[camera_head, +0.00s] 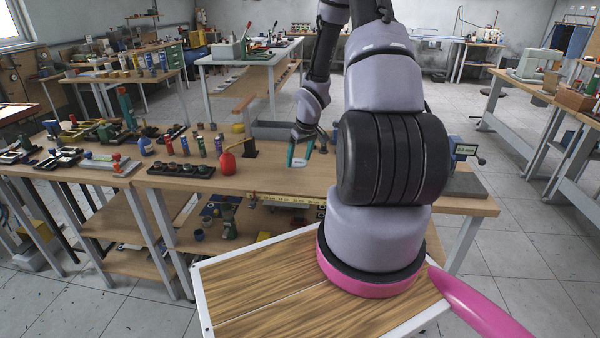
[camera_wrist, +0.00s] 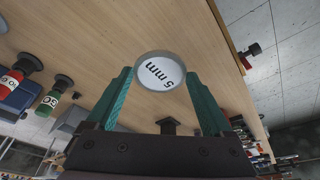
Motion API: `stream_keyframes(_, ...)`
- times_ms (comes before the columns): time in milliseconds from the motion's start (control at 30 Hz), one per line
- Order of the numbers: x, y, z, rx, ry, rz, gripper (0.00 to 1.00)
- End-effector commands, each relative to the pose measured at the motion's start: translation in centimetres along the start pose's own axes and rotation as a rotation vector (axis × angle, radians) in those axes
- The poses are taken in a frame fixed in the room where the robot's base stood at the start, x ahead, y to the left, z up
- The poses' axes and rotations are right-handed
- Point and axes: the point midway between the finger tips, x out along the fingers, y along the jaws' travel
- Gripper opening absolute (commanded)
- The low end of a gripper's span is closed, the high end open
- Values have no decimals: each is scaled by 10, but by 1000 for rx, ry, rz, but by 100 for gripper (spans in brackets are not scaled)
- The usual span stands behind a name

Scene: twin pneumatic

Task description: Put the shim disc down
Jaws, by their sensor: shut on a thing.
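The shim disc (camera_wrist: 161,72) is a pale round disc with a grey rim, marked "5 mm", in the wrist view. My gripper (camera_wrist: 160,76) has teal fingers on either side of it and is shut on it. In the head view my gripper (camera_head: 301,153) points down over the wooden workbench (camera_head: 265,178), left of my arm's large dark joint. The disc shows there as a small pale shape (camera_head: 298,163) at the fingertips. I cannot tell whether it touches the bench top.
A red oil can (camera_head: 228,165) and a black tray (camera_head: 181,170) with round parts stand left of my gripper. Several small bottles (camera_head: 202,147) are behind the tray. A measuring strip (camera_head: 278,198) runs along the front edge. The bench around the disc is mostly bare.

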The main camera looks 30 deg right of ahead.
Motion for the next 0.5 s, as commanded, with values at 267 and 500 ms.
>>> stream_keyframes(267, 28, 0, 8, 0, -1, 0, 23)
stream_keyframes(500, 58, 0, 17, 1, -2, 1, 23)
